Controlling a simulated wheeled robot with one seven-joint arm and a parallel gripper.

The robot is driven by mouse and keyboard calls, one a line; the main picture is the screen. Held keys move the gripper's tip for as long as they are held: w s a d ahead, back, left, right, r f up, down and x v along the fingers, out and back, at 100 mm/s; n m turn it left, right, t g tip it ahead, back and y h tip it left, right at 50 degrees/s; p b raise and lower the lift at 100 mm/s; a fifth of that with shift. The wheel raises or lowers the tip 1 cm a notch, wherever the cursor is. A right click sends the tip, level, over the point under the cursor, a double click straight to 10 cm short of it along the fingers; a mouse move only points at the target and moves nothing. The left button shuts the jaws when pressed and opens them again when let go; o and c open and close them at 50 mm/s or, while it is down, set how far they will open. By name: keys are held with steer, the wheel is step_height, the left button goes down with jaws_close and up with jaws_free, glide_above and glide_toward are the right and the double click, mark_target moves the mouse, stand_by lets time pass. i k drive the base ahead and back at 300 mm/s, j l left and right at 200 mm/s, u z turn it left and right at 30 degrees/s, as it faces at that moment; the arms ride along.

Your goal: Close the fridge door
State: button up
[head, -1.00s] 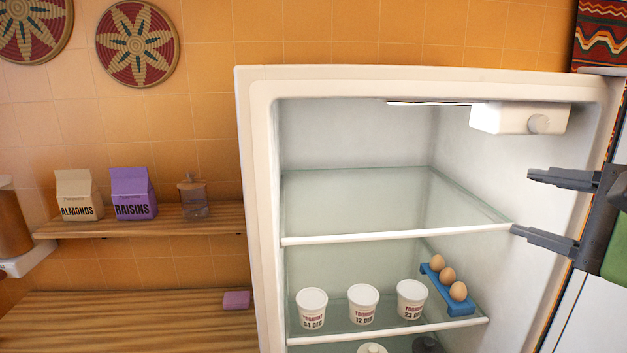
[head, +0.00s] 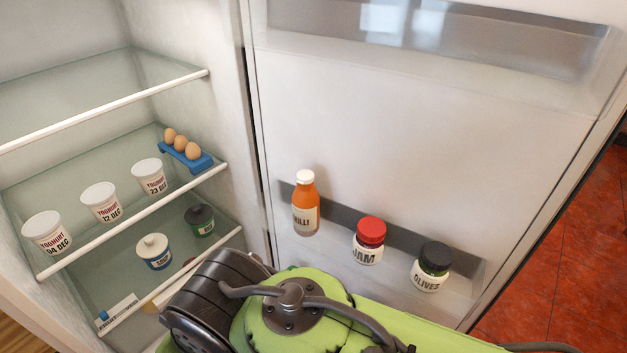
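The fridge door (head: 420,130) stands wide open on the right in the head view, its inner side facing me. Its free edge is at the right, and its hinge side meets the fridge body (head: 215,100). The lower door shelf holds an orange chilli bottle (head: 305,205), a jam jar with a red lid (head: 368,242) and an olives jar with a dark lid (head: 432,268). My green and dark arm crosses the bottom of the view, in front of the fridge opening and the door. My gripper is out of view.
Fridge shelves at the left hold three yoghurt cups (head: 102,203), eggs in a blue holder (head: 188,150) and small jars (head: 154,252). Red tiled floor (head: 570,240) is visible and clear beyond the door's free edge. A wooden surface shows at the bottom left.

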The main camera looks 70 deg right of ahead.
mark_target(470, 127)
steer(key=k+l+u, duration=0.1)
steer(key=k, duration=0.3)
steer(key=k+l, duration=0.3)
steer(key=k+l+u, duration=0.15)
steer(key=k, duration=0.35)
steer(key=k+l, duration=0.2)
steer(key=l, duration=0.2)
steer(key=k+l+u, duration=0.1)
steer(key=l, duration=0.35)
steer(key=k+l, duration=0.3)
steer(key=k+l+u, duration=0.1)
steer(key=k+l, duration=0.15)
steer(key=l, duration=0.25)
steer(key=k+l, duration=0.2)
steer(key=l, duration=0.2)
steer(key=u, duration=1.4)
